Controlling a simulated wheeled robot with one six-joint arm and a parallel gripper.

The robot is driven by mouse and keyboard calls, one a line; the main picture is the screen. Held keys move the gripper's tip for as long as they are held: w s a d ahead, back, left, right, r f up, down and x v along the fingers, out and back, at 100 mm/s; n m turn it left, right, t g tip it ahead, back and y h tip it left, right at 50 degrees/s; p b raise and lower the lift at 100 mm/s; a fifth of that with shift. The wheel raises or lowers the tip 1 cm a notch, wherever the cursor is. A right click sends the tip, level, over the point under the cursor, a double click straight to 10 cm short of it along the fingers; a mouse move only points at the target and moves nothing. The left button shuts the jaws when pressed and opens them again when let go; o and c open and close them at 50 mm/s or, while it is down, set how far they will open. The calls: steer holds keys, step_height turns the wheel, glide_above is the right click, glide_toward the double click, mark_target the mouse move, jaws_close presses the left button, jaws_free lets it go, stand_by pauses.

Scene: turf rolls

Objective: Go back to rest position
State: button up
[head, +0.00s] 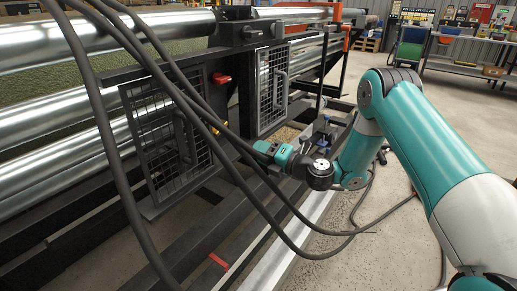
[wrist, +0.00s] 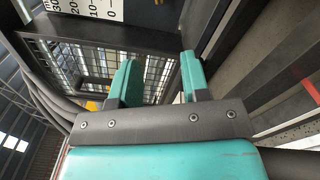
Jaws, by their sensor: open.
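My gripper (wrist: 159,80) shows in the wrist view with its two teal fingers apart and nothing between them. In the head view my gripper (head: 261,148) is at the end of my teal and grey arm, in front of the turf machine. The fingertips are small there and partly crossed by dark hoses. Beyond the fingers in the wrist view is a black wire-mesh panel (wrist: 95,62) on the machine.
The machine has shiny rollers (head: 50,43), mesh doors (head: 165,135) and a low black frame. A shelf (head: 470,68) stands at the back right. Concrete floor (head: 400,240) is open beside the machine.

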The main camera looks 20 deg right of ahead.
steer(key=s+a+r+n+g+y, duration=0.1)
steer(key=s+a+r+n+g, duration=0.6)
steer(key=n, duration=0.6)
steer(key=s+a+r+n+g, duration=0.3)
steer(key=s+a+r+n, duration=0.4)
steer(key=n, duration=0.7)
steer(key=s+d+r+n+g+h, duration=0.15)
steer(key=s+d+n+h, duration=0.25)
steer(key=s+n, duration=0.7)
steer(key=s+d+f+n+g+h, duration=0.1)
steer(key=s+d+n+g+h, duration=0.25)
steer(key=s+n, duration=0.75)
step_height(320, 180, up, 22)
steer(key=s+p, duration=0.2)
steer(key=p, duration=2)
steer(key=shift+d+r+t, duration=0.25)
steer(key=shift+d+t, duration=0.05)
steer(key=shift+t, duration=0.1)
